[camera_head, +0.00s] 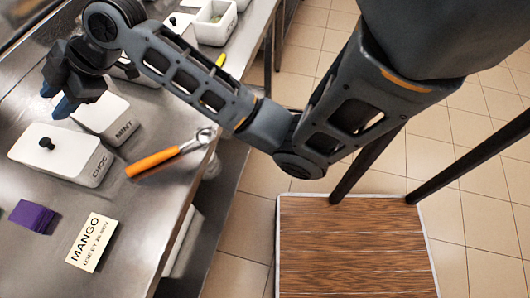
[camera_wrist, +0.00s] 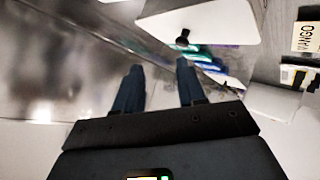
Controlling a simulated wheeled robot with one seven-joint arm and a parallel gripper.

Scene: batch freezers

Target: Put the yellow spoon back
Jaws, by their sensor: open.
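A small yellow piece (camera_head: 220,60), perhaps the end of the yellow spoon's handle, shows just beyond my forearm on the counter's edge; my arm hides the rest. A separate scoop with an orange handle (camera_head: 153,163) and a metal head lies on the counter by its front edge. My gripper (camera_head: 65,98) is above the back of the counter, behind the CHOC and MINT containers and well away from both utensils. In the wrist view my gripper (camera_wrist: 158,85) has its two blue fingers apart with nothing between them.
The CHOC container (camera_head: 62,153) has a black-knobbed lid; the MINT container (camera_head: 103,117) stands beside it. A purple block (camera_head: 33,216) and a MANGO card (camera_head: 91,243) lie nearer. An open white container (camera_head: 215,22) stands farther along. A wood-topped platform (camera_head: 355,240) is on the floor.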

